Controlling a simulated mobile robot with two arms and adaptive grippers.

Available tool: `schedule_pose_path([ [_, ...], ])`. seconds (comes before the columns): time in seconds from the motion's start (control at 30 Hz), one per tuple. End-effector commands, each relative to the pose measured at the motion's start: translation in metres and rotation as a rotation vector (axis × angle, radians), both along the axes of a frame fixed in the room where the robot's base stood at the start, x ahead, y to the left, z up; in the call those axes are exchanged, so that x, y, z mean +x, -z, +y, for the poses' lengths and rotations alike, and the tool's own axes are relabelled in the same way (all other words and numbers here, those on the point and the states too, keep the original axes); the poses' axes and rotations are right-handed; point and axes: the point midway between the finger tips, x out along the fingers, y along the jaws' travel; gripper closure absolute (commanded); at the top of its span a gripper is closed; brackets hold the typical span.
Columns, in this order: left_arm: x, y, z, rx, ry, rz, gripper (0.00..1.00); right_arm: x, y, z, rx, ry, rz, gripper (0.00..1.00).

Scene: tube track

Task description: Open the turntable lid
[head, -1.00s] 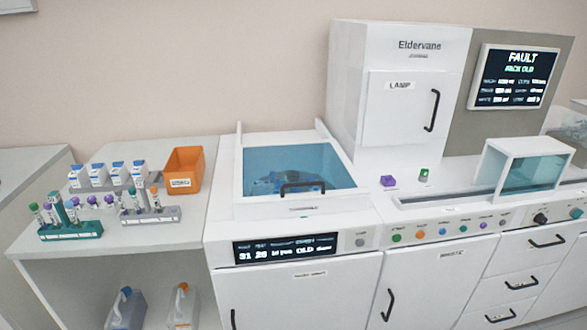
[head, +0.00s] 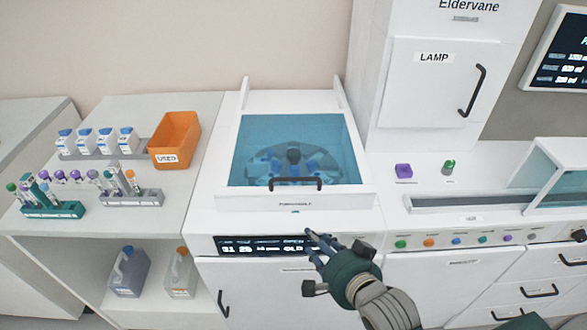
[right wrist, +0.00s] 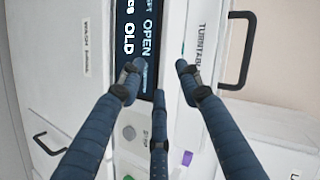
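The turntable lid (head: 293,150) has a blue see-through window and lies down over the turntable in the head view. Its black bar handle (head: 295,183) is on the front edge, and shows at the upper right of the right wrist view (right wrist: 240,50). Through the window I see the round turntable with blue parts, partly blurred. My right gripper (head: 318,243) is in front of the machine's display, below the handle and apart from it. In the right wrist view its three fingers (right wrist: 157,72) are spread with nothing between them.
The display panel (head: 265,245) is close behind my right fingers. An orange bin (head: 176,138) and tube racks stand on the left bench. The tall lamp cabinet (head: 425,90) rises right of the lid. The space above the lid is clear.

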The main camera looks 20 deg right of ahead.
Motion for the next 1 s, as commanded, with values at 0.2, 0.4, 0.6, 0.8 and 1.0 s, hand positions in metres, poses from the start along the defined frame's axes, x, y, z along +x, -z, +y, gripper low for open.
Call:
schedule_pose_path([
  [0.2,0.013,-0.003,-0.009,-0.012,-0.002,-0.019,0.6,0.016,-0.047,0.002,0.212,0.082,-0.119,0.66],
  [0.4,0.013,-0.006,-0.005,-0.006,0.0,-0.02,0.6,0.024,-0.09,0.003,0.404,0.129,-0.217,0.66],
  [0.6,0.013,-0.009,-0.004,-0.005,0.0,-0.019,0.6,0.034,-0.105,0.005,0.482,0.141,-0.251,0.66],
  [0.8,0.011,-0.017,-0.004,-0.006,0.001,-0.016,0.6,0.067,-0.101,0.009,0.479,0.14,-0.252,0.66],
  [1.0,0.009,-0.024,-0.004,-0.005,0.0,-0.014,0.6,0.104,-0.093,0.013,0.478,0.14,-0.251,0.66],
])
